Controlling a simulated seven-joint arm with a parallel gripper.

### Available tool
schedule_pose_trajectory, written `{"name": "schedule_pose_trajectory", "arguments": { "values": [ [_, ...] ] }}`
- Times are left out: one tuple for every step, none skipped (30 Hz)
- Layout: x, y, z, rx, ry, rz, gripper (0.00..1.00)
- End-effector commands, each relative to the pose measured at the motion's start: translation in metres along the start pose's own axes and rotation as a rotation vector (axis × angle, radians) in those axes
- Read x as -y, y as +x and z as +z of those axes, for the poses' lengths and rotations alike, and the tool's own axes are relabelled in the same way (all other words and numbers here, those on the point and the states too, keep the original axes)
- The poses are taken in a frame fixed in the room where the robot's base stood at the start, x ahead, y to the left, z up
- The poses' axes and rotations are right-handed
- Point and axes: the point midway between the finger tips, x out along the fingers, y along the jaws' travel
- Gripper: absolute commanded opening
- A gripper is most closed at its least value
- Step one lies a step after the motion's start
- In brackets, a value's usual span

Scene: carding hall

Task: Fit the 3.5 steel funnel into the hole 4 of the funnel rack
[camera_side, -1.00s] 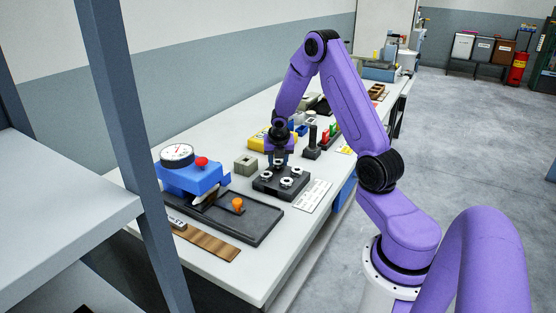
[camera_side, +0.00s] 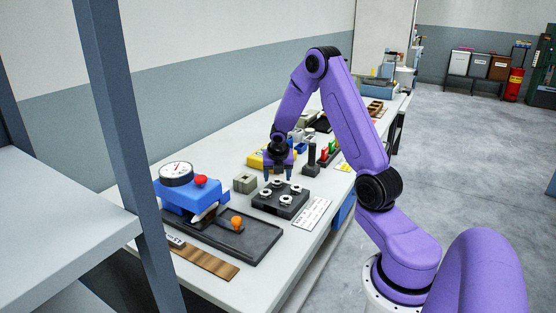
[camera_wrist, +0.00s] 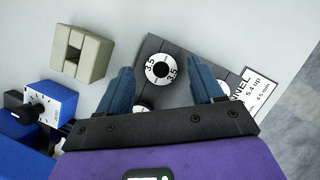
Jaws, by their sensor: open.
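The black funnel rack (camera_side: 272,209) lies on the bench with several pale ring-shaped funnels on its top. The 3.5 steel funnel (camera_wrist: 160,69) shows in the wrist view as a round disc with a dark centre and "3.5" on its rim. It is at the rack (camera_wrist: 186,66), lying flat, near the rack's corner. I cannot tell how deep it sits, and the hole number is not readable. My gripper (camera_side: 280,178) is open and empty just above the rack. In the wrist view, its fingers (camera_wrist: 163,88) are apart, on either side below the 3.5 funnel. Other funnels are partly hidden by my gripper.
A grey-green slotted block (camera_wrist: 84,54) stands beside the rack. A white label card (camera_side: 312,212) lies at its right. A blue dial-gauge device (camera_side: 192,196) on a black tray (camera_side: 262,243) is nearer, and a dark upright post (camera_side: 312,157) stands behind right.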

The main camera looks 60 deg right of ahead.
Motion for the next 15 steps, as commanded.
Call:
{"name": "schedule_pose_trajectory", "arguments": {
  "values": [
    [-0.001,-0.009,0.001,0.003,0.001,0.001,0.66],
    [-0.001,-0.014,0.000,0.002,0.002,0.002,0.66],
    [-0.001,-0.021,0.000,0.002,0.002,0.004,0.66],
    [-0.001,-0.025,0.000,0.003,0.000,0.003,0.66],
    [0.000,-0.030,0.001,0.003,0.001,0.002,0.66],
    [0.000,-0.037,0.001,0.004,0.002,0.002,0.66],
    [0.000,-0.042,0.000,0.003,0.000,0.002,0.66],
    [0.000,-0.047,0.000,0.003,0.001,0.003,0.66],
    [-0.001,-0.053,0.000,0.002,0.001,0.004,0.66],
    [-0.001,-0.059,0.000,0.003,0.000,0.003,0.66],
    [-0.001,-0.063,0.000,0.003,0.000,0.003,0.66],
    [-0.001,-0.070,0.000,0.002,-0.001,0.002,0.66],
    [0.000,-0.074,0.000,0.002,-0.001,0.002,0.66],
    [-0.001,-0.078,0.000,0.001,-0.001,0.003,0.66],
    [0.000,-0.084,0.000,0.001,-0.001,0.003,0.66]
  ]
}}
